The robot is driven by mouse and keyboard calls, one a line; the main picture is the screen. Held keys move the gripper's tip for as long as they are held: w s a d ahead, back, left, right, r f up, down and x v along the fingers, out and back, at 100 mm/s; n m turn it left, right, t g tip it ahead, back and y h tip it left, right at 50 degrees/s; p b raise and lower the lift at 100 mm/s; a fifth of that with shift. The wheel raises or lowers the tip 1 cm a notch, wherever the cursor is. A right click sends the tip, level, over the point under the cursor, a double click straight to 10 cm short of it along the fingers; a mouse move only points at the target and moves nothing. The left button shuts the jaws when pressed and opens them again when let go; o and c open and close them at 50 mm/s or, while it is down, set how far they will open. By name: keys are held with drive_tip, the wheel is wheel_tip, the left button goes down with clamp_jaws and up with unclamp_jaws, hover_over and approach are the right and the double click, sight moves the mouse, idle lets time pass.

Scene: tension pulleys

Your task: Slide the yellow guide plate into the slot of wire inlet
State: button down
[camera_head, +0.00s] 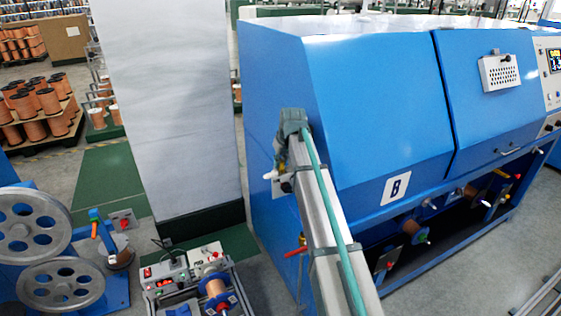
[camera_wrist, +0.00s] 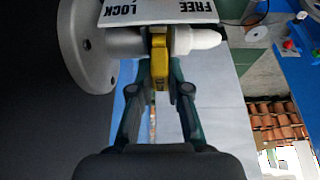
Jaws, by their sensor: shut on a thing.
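In the wrist view, the yellow guide plate (camera_wrist: 159,55) is held between the two dark green fingers of my gripper (camera_wrist: 159,76). Its far end lies at a pale cylindrical fitting, with a grey section (camera_wrist: 124,41) on the left and a white rounded tip (camera_wrist: 204,40) on the right. This fitting looks like the wire inlet. The plate overlaps the gap between these sections; the slot itself is hidden, so I cannot tell how deep the plate sits. In the head view, the plate and my fingers cannot be made out.
A label plate (camera_wrist: 180,8) reading LOCK and FREE borders the fitting. A grey round flange (camera_wrist: 82,45) is close on the left. In the head view, a large blue machine (camera_head: 370,110) fills the right. Pulley wheels (camera_head: 60,285) and a small spool unit (camera_head: 185,275) stand lower left.

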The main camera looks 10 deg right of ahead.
drive_tip(key=c, duration=1.1)
unclamp_jaws()
drive_tip(key=shift+f, duration=0.15)
drive_tip(key=shift+o, duration=0.2)
drive_tip(key=v, duration=1.2)
